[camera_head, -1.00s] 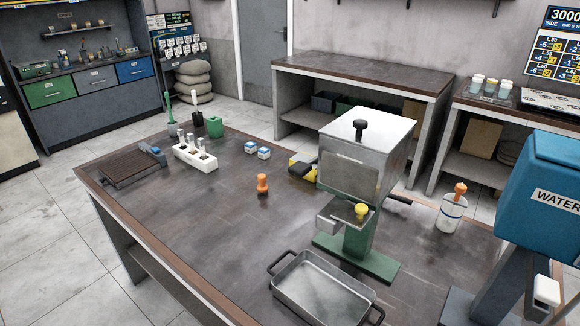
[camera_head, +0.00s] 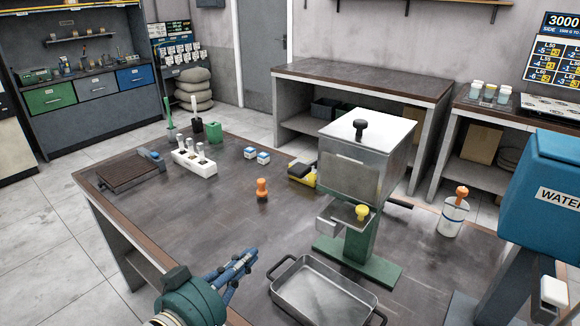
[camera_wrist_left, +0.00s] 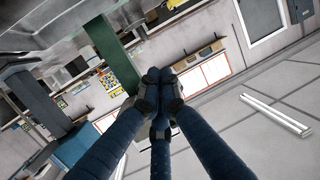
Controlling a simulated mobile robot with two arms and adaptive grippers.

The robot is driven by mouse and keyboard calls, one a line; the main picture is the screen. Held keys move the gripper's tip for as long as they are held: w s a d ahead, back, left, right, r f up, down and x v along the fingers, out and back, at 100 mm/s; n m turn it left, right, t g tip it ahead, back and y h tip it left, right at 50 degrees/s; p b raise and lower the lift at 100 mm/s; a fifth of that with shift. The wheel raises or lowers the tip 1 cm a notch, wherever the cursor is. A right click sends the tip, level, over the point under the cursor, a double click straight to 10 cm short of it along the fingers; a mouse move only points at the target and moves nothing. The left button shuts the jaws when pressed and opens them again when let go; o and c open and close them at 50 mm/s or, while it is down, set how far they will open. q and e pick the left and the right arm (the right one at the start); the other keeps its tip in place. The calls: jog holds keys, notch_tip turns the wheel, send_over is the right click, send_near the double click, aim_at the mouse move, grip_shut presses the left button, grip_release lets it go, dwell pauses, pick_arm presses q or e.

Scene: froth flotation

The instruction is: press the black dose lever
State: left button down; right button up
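The metal dispenser (camera_head: 345,180) with a black knob on its lid stands on a green stand (camera_head: 357,262) on the bench. A short black lever (camera_head: 399,203) sticks out from its right side; most of its inner end is hidden behind the body. A yellow knob (camera_head: 361,213) sits at its front, above a small chute. My left gripper (camera_head: 248,256) is low at the front of the bench, left of the metal pan and well apart from the lever. In the left wrist view its fingers (camera_wrist_left: 157,80) come together with nothing between them. My right gripper is not in view.
The metal pan (camera_head: 322,293) lies in front of the dispenser. An orange-topped peg (camera_head: 262,190) and a white rack (camera_head: 194,162) stand to the left. A white tub (camera_head: 453,218) and a blue water tank (camera_head: 543,187) are at the right.

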aim_at(314, 163)
pick_arm(q)
notch_tip(314, 163, up, 17)
jog(key=d+m+t+h, duration=0.2)
jog(key=t+h, duration=0.1)
jog(key=h, duration=0.2)
jog(key=shift+w+d+r+h, duration=0.15)
jog(key=shift+w+d+h, duration=0.1)
jog(key=shift+d+h, duration=0.15)
jog(key=r+p+x, duration=0.1)
jog(key=p+x, duration=0.3)
jog(key=x, duration=0.6)
notch_tip(314, 163, down, 5)
jog(key=shift+a+r+p, duration=0.1)
jog(key=shift+p, duration=0.3)
